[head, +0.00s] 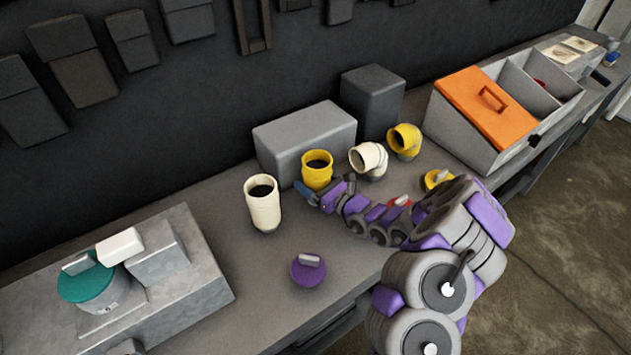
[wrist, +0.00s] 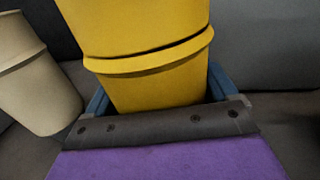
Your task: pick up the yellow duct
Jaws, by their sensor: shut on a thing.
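The yellow duct (head: 317,171) is an open-topped, upright cylinder with a collar, in front of the light grey box on the bench. My gripper (head: 322,190) reaches it from the right and front, low on its body. In the wrist view the yellow duct (wrist: 155,75) fills the space between the blue fingers, and my gripper (wrist: 160,98) is shut on it. The duct's bottom is hidden behind the gripper, so I cannot tell whether it touches the bench. A second yellow piece, an elbow (head: 404,141), stands further right.
A cream duct (head: 263,205) stands close on the left; a cream elbow (head: 369,160) is on the right. A grey box (head: 305,138) is behind. A purple lidded piece (head: 308,270) lies in front. An orange-lidded bin (head: 488,105) stands right.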

